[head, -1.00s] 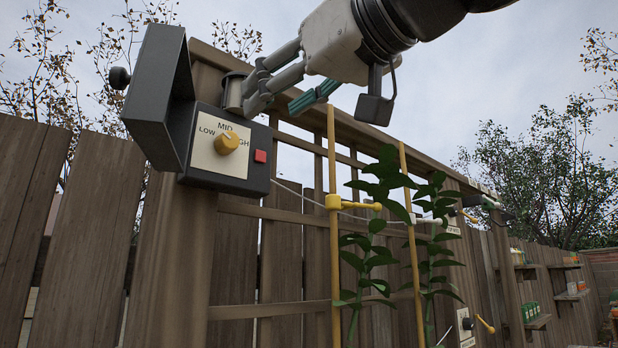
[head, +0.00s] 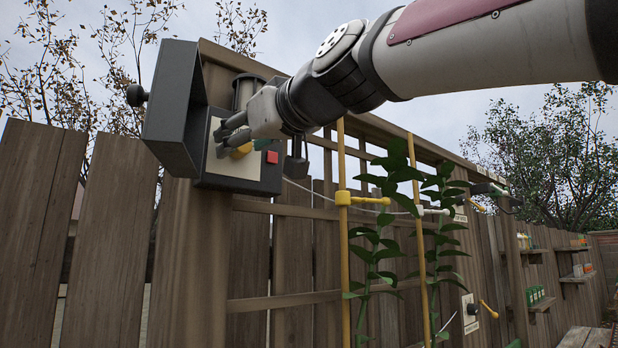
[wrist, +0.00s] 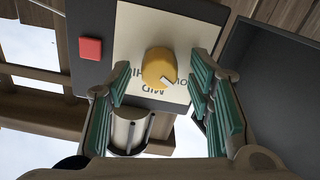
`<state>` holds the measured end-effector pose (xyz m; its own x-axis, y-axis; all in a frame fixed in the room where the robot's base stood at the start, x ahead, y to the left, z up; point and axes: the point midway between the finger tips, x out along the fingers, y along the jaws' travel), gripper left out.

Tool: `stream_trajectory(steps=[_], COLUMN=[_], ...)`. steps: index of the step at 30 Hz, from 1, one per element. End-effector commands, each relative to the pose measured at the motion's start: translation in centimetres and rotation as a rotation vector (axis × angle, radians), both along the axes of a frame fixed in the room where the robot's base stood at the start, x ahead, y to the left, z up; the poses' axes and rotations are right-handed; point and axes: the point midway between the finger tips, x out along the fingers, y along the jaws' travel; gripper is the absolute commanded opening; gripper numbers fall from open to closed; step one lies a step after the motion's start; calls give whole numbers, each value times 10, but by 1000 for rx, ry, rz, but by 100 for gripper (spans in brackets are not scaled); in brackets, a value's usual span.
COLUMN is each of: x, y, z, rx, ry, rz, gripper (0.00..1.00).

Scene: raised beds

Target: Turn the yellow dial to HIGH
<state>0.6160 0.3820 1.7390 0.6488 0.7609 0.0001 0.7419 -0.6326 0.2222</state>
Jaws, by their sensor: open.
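The yellow dial (head: 241,152) is on a pale plate of a dark control box on a wooden post. In the head view my gripper (head: 226,137) is in front of the plate and hides much of the dial and labels. In the wrist view, which is upside down, the dial (wrist: 156,66) sits between the tips of my open gripper (wrist: 161,72), with visible gaps on both sides. The dial's white mark points to the picture's lower right, roughly between MID and LOW. The labels are partly hidden. I cannot tell whether any finger touches the plate.
A red button (wrist: 91,50) is beside the plate; it also shows in the head view (head: 271,157). A dark hinged cover (head: 172,110) stands open at the box's left side. A metal cylinder (wrist: 129,131) is above the box. Staked plants (head: 375,255) stand to the right.

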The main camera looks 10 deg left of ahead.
Motion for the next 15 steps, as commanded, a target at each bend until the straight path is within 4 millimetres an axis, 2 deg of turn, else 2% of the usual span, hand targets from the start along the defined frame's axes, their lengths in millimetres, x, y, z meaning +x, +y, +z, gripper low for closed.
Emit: stream_trajectory(steps=[9, 15], x=[2, 2], y=[1, 1], z=[0, 0], rx=[0, 0], ry=[0, 0], rz=[0, 0], gripper=[45, 0])
